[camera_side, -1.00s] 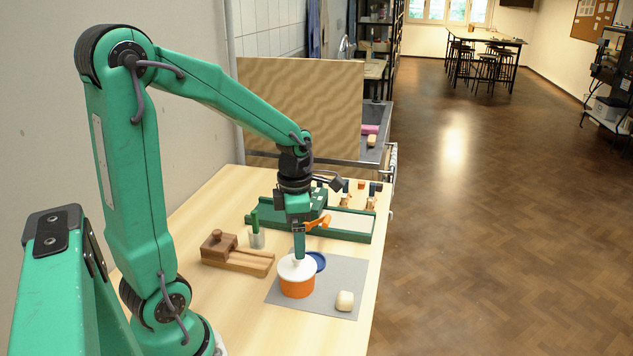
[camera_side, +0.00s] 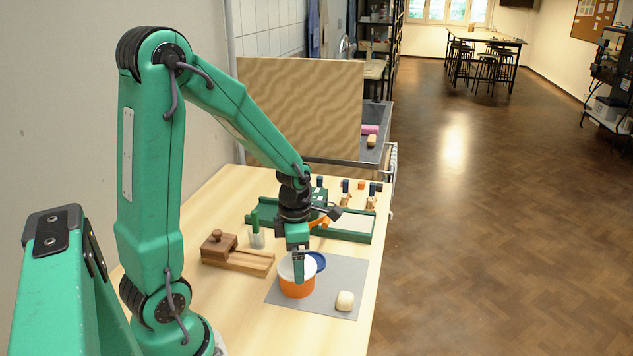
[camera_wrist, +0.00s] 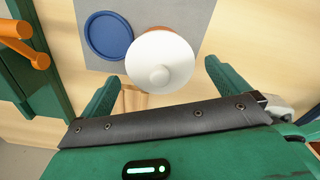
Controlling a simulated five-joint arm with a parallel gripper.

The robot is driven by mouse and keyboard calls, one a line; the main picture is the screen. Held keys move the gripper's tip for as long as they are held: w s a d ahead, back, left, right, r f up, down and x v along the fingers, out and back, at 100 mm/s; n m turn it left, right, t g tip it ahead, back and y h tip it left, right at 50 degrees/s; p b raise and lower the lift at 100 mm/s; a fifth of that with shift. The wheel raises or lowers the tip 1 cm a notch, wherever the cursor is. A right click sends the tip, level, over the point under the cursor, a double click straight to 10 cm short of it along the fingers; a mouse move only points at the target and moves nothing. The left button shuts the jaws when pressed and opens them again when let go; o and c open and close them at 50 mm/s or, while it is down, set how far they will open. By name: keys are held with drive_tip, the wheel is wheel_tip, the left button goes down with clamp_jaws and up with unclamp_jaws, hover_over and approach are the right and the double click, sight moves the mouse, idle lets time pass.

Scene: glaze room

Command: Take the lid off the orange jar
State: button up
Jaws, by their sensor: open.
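The orange jar (camera_side: 290,290) stands upright on a grey mat (camera_side: 350,272), with its white lid (camera_side: 286,266) on top. My gripper (camera_side: 299,279) is low at the jar, and a finger covers part of the lid and jar in the side view. In the wrist view my gripper (camera_wrist: 163,72) is open, its fingers apart to the left and right of the lid's near part. I cannot tell whether they touch it.
A blue disc (camera_wrist: 108,36) lies beside the jar. A pale block (camera_side: 344,301) sits at the mat's near right. A wooden block piece (camera_side: 236,257), a cup with a green tool (camera_side: 257,238) and a green tray (camera_side: 350,223) stand around the mat.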

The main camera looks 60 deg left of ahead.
drive_tip(key=shift+f, duration=0.45)
drive_tip(key=shift+c, duration=0.2)
drive_tip(key=c, duration=0.9)
